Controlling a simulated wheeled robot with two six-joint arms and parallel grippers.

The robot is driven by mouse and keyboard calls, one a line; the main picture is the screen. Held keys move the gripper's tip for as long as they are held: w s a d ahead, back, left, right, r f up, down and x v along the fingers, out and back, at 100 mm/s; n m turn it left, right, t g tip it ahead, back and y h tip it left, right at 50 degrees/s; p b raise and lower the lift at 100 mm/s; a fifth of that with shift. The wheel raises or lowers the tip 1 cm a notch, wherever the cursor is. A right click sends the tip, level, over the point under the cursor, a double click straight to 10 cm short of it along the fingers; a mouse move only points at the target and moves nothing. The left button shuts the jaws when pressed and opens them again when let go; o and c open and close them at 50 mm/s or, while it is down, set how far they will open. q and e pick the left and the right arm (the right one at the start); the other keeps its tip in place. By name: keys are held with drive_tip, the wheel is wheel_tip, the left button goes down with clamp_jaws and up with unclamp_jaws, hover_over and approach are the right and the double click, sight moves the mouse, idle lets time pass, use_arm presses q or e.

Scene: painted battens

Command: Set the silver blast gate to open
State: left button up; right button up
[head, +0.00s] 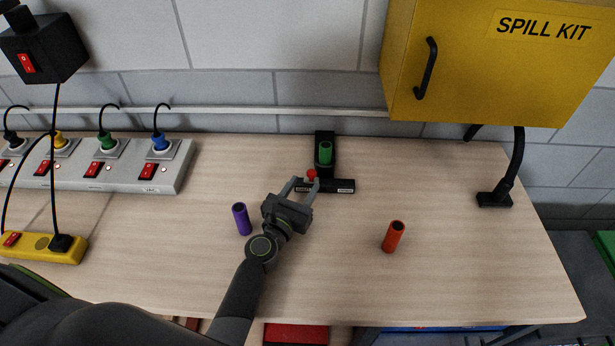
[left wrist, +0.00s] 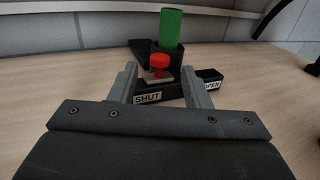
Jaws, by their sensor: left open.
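The blast gate is a black fixture (head: 325,173) at the back of the table, with a green upright tube (head: 325,152) and a crosswise bar in front. A red knob (head: 311,174) on a small silver plate sits toward the left of the bar; the knob also shows in the left wrist view (left wrist: 159,64). There the bar reads SHUT (left wrist: 147,99) at left and OPEN (left wrist: 211,86) at right; the knob is nearer SHUT. My left gripper (head: 304,181) is open, its fingers on either side of the knob, contact not clear. My right gripper is out of view.
A white power strip (head: 125,174) lies at left. A yellow spill kit cabinet (head: 470,75) hangs at upper right. The table's right part is mostly clear.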

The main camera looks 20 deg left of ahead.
sight(310, 176)
use_arm(q)
drive_tip(key=shift+w+d, duration=0.2)
drive_tip(key=shift+w, duration=1.5)
drive_tip(key=shift+c, duration=0.4)
clamp_jaws()
